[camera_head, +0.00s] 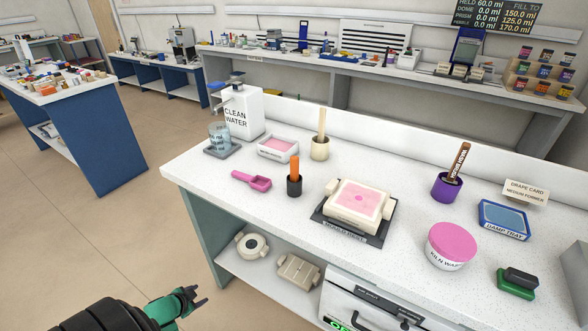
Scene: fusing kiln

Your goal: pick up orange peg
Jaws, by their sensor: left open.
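The orange peg (295,168) stands upright in a small dark cup (294,186) on the white speckled counter. Its upper part shows and its lower end is hidden inside the cup. My left gripper (201,297) is at the bottom left of the picture, over the floor in front of the counter. It is open and empty, well apart from the peg and lower in the picture. My right gripper is not in view.
Near the cup are a pink scoop (252,181), a tray with pink contents (278,148), a cream cup with a tan stick (320,148) and a pink-topped block (356,204). The counter's front edge (222,245) lies between my left gripper and the peg.

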